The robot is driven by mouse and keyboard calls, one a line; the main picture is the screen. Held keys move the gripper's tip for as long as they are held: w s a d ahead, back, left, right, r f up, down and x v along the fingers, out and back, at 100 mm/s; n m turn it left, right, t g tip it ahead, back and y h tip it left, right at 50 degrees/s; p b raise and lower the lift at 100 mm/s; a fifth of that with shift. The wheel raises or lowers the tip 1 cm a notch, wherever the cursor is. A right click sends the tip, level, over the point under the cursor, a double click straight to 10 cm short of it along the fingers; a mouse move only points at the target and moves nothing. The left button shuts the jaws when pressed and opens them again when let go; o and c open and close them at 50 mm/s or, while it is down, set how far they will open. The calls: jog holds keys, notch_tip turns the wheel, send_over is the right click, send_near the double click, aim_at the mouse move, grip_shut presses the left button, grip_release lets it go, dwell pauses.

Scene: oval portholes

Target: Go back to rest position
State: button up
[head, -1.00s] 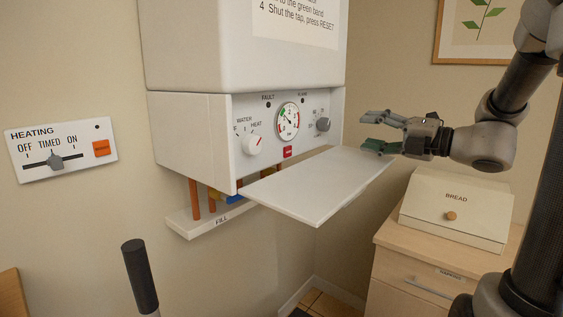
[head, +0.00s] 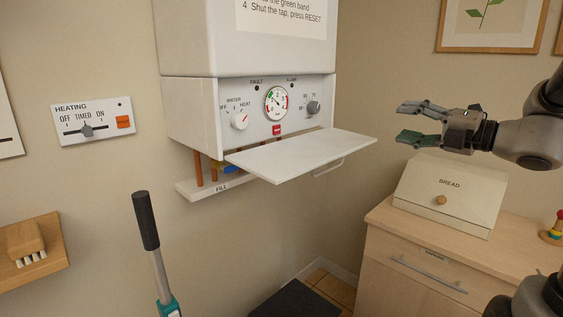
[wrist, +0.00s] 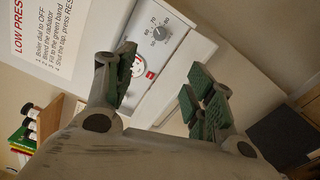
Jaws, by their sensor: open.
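My gripper (head: 412,122) is open and empty in the head view, to the right of the white boiler (head: 245,40) and above the bread box. Its two green-padded fingers point left toward the boiler and touch nothing. In the wrist view the open fingers (wrist: 160,95) show with the boiler's control panel (wrist: 155,45) beyond them. The boiler's flap (head: 300,155) hangs open below the panel, roughly level, apart from the gripper.
A bread box (head: 450,195) stands on a wooden cabinet (head: 410,255) below my gripper. A dark-handled pole (head: 146,222) stands front left. Open air surrounds the gripper.

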jog(key=s+d+f+n+g+h, duration=0.1)
jog(key=s+f+n+g+h, duration=0.25)
jog(key=s+f+n, duration=0.65)
jog(key=s+d+f+n+g+h, duration=0.2)
jog(key=s+f+n+g, duration=0.25)
jog(key=n, duration=0.85)
jog(key=s+d+n+g+h, duration=0.2)
jog(key=s+d+n+h, duration=0.45)
jog(key=n, duration=0.85)
jog(key=a+r+n, duration=0.1)
jog(key=n, duration=0.1)
jog(key=s+a+r+n+t, duration=0.1)
jog(key=r+n, duration=0.1)
jog(key=shift+a+r+t+h, duration=0.2)
jog(key=shift+a+t+h, duration=0.1)
jog(key=shift+a+h, duration=0.1)
